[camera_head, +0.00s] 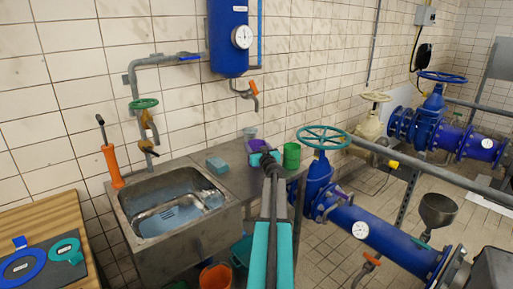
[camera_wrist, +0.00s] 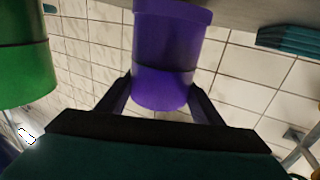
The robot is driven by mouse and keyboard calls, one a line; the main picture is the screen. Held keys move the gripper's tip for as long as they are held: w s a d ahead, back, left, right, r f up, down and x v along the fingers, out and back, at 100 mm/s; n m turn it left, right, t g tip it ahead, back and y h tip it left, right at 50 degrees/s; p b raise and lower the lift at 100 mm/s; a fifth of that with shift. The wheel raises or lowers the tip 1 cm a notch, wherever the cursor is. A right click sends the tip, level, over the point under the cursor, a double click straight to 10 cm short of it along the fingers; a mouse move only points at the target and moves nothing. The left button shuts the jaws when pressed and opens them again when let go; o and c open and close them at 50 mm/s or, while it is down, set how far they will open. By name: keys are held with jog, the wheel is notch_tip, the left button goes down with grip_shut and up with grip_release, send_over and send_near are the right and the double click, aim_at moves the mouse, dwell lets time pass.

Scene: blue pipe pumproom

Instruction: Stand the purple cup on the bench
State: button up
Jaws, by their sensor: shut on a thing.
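The purple cup (camera_head: 257,144) is at the back of the grey bench (camera_head: 233,182), right of the sink, partly hidden by my gripper (camera_head: 264,158). In the wrist view the purple cup (camera_wrist: 168,50) sits between the two dark fingers, one on each side, and my gripper is shut on it. That view looks turned over, with the bench along its top edge. The cup's wider banded end is on the bench side. I cannot tell whether the cup touches the bench or is just above it.
A green cup (camera_head: 291,155) stands close right of the purple one. A pale cup (camera_head: 250,133) is behind it. A teal sponge (camera_head: 216,165) lies to the left, beside the sink (camera_head: 172,208). A blue valve with a green handwheel (camera_head: 324,137) rises near the bench's right end.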

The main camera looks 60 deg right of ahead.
jog(key=shift+f+b, duration=0.25)
jog(key=shift+b, duration=0.2)
jog(key=o, duration=1.4)
jog(key=shift+r+p, duration=0.4)
jog(key=shift+p, duration=0.3)
jog(key=shift+r+p, duration=0.35)
jog(key=shift+p, duration=0.5)
jog(key=shift+s+a+f+b, duration=0.2)
jog(key=shift+s+a+b, duration=0.1)
jog(key=b+v, duration=0.3)
jog(key=v, duration=0.8)
jog(key=shift+s, duration=0.1)
